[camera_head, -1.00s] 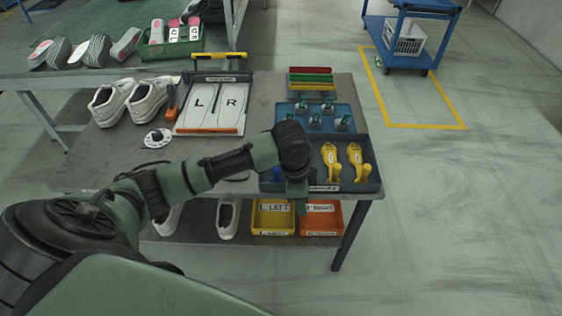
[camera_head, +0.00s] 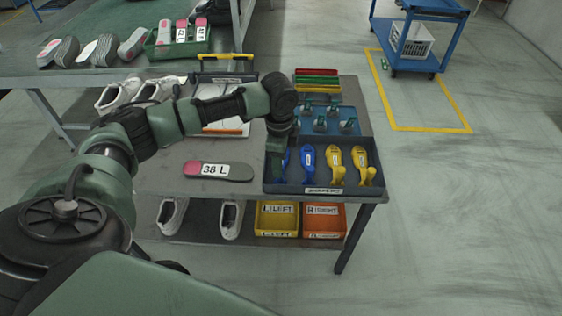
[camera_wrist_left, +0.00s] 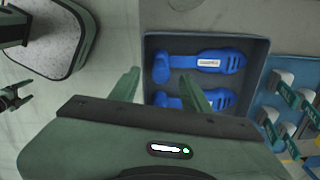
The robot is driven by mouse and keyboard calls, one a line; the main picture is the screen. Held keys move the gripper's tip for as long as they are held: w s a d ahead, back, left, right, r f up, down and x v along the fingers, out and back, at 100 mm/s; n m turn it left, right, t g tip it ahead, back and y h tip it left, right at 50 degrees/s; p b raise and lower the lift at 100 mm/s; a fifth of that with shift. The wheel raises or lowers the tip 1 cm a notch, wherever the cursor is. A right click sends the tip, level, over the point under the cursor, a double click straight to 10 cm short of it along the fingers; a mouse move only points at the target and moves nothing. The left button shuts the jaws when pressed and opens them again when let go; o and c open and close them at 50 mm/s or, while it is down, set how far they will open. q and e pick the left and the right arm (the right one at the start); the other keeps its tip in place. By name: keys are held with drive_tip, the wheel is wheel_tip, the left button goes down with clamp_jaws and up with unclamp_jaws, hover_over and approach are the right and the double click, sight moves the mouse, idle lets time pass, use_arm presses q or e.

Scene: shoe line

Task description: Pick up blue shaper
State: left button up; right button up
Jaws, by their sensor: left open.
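Two blue shapers lie side by side in the left part of a dark tray (camera_head: 282,188) at the table's right front. The right-hand blue shaper (camera_head: 308,164) shows clearly; the other (camera_head: 285,164) is partly hidden by my left gripper. In the left wrist view one blue shaper (camera_wrist_left: 207,62) lies whole above the fingertips, and a second (camera_wrist_left: 222,98) is partly covered by a finger. My left gripper (camera_wrist_left: 160,85) is open and empty, above the tray's left side.
Two yellow shapers (camera_head: 335,165) share the tray. A blue tray (camera_head: 313,128) with several small green-and-grey parts stands behind it. An insole marked 38 L (camera_head: 219,170) lies to the left. Yellow (camera_head: 277,219) and orange (camera_head: 323,220) bins sit on the lower shelf.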

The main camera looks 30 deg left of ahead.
use_arm(q)
drive_tip(key=shift+w+a+f, duration=0.1)
drive_tip(key=shift+f, duration=1.4)
clamp_jaws()
